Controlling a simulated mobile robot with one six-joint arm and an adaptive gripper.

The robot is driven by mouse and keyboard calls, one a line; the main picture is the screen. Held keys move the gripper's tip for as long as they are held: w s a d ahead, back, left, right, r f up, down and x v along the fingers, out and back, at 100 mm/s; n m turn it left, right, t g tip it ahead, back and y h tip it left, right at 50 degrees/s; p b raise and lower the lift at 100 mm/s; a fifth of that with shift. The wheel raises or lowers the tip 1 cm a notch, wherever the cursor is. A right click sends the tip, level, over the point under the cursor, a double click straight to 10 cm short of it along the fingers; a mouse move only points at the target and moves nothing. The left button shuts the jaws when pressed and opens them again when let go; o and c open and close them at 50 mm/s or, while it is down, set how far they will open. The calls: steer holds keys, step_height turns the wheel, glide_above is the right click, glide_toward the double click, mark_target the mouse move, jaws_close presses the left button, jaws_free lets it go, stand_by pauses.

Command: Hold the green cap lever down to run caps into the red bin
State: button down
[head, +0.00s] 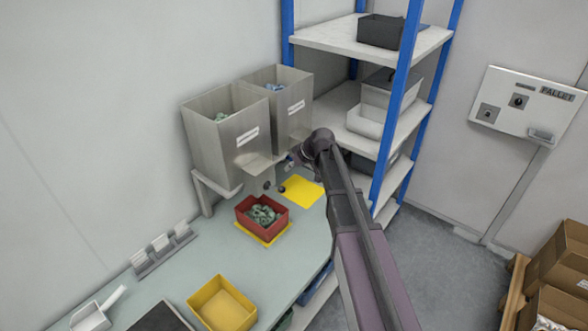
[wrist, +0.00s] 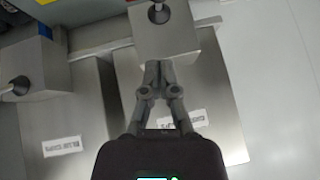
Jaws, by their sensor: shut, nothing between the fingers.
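The hopper with the green caps (head: 222,140) is the left one in the head view; its label side shows in the wrist view (wrist: 215,110). A metal outlet box (wrist: 178,42) on its front carries a dark round lever knob (wrist: 158,12). My gripper (wrist: 158,68) is shut and empty, its fingertips over the near edge of that box, apart from the knob in the picture. Whether it touches the box, and whether the lever is down, I cannot tell. The red bin (head: 277,226) stands below the hopper outlet and holds several green caps (head: 262,214).
The blue caps hopper (head: 290,108) stands beside the green one; its knob (wrist: 18,86) shows at left in the wrist view. An empty yellow pad (head: 302,192) lies beside the red bin. A yellow bin (head: 223,308) is at the front. A blue-posted shelf (head: 397,110) rises close behind my arm.

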mark_target(283, 187)
steer(key=shift+w+a+f+b, duration=0.1)
steer(key=shift+a+f+b, duration=0.25)
steer(key=shift+f+b, duration=0.75)
steer(key=shift+s+a+f+b, duration=0.1)
steer(key=shift+a+f+b, duration=0.2)
steer(key=shift+f+b, duration=0.8)
steer(key=shift+w+a+f+b, duration=0.1)
steer(key=shift+a+f+b, duration=0.25)
steer(key=shift+f+b, duration=0.75)
steer(key=shift+f, duration=0.1)
steer(key=shift+a, duration=0.1)
steer(key=shift+a+f, duration=0.15)
steer(key=shift+a, duration=0.05)
